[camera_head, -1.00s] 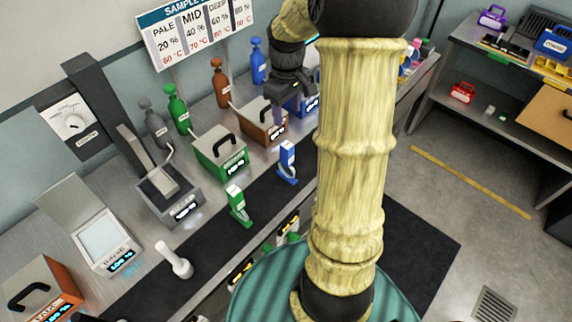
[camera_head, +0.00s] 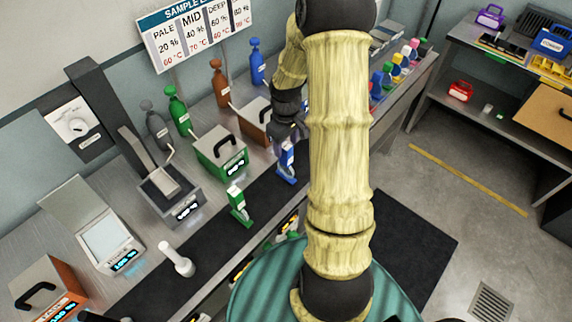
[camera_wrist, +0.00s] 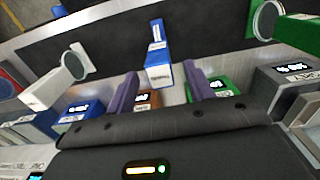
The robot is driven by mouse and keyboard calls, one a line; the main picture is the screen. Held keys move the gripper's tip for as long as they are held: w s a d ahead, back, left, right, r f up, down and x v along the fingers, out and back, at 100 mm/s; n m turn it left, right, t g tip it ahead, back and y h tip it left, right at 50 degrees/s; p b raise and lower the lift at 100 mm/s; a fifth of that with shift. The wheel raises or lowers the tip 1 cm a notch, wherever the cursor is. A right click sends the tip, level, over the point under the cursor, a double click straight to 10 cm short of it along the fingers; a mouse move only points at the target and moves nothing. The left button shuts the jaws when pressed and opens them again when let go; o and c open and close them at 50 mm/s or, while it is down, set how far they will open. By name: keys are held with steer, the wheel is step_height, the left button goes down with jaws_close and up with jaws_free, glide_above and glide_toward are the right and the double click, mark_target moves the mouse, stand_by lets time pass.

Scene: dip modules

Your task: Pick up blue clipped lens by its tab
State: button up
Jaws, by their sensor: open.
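The blue clipped lens (camera_head: 287,165), a blue upright holder with a white label, stands on the black mat in the head view. In the wrist view the blue clipped lens (camera_wrist: 157,72) sits centred just beyond the fingertips. Its round lens cannot be made out. My gripper (camera_head: 292,136) is beside the upper part of the blue piece, on the wall side. In the wrist view my gripper (camera_wrist: 160,82) has its two purple fingers apart, with nothing held between them; I cannot tell whether they touch the blue piece.
A green clipped lens (camera_head: 239,206) stands to the left on the black mat (camera_head: 215,240). A white clipped lens (camera_wrist: 45,88) shows at left in the wrist view. Green (camera_head: 220,152) and brown (camera_head: 256,122) tanks stand behind. A white stand (camera_head: 176,260) is nearer.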

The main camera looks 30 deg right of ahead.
mark_target(286, 154)
steer(key=shift+f+p, duration=0.95)
steer(key=shift+f, duration=1.65)
jaws_close()
steer(key=shift+r, duration=0.15)
step_height(286, 154, up, 10)
steer(key=shift+f+b, duration=0.1)
steer(key=shift+b, duration=0.9)
